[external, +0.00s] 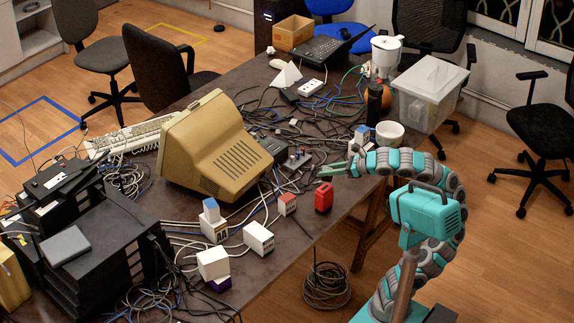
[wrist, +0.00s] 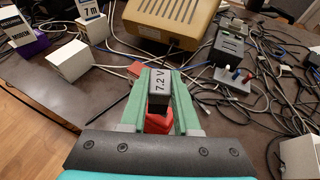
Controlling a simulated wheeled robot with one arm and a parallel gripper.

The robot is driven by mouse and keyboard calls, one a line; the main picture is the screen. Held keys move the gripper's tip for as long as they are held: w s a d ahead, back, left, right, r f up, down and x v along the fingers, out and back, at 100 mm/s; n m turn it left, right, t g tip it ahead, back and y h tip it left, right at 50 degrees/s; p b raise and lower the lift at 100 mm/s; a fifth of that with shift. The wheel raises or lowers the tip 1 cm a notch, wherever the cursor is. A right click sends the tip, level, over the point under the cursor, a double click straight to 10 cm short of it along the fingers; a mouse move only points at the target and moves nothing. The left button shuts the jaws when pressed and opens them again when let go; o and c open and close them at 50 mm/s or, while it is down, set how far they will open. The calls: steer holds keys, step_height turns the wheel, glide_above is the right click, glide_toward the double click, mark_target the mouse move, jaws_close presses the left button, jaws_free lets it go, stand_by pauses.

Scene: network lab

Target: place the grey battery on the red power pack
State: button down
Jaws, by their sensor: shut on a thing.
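My gripper (wrist: 159,88) is shut on the grey battery (wrist: 159,95), a dark block marked "7.2 V" held between the green fingers. In the external view my gripper (external: 335,169) is over the table's right side, and I cannot make out the battery clearly there. The red power pack (external: 323,197) stands on the table just below the fingertips in that view. In the wrist view the red power pack (wrist: 158,123) shows partly behind the battery and between the fingers. I cannot tell whether the battery touches it.
A small red-and-white block (external: 287,204) stands left of the pack. White boxes (external: 258,238) and a beige monitor (external: 215,145) stand further left. Cables lie across the table. A white bowl (external: 389,134) and a clear bin (external: 428,92) are near the right edge.

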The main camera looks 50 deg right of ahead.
mark_target(325, 178)
steer(key=shift+w, duration=0.35)
steer(key=shift+w+f+b, duration=0.15)
steer(key=shift+f+b, duration=0.6)
steer(key=shift+f, duration=1.05)
steer(key=shift+f, duration=0.2)
steer(key=c, duration=0.7)
jaws_free()
steer(key=shift+o, duration=0.2)
steer(key=shift+r, duration=0.1)
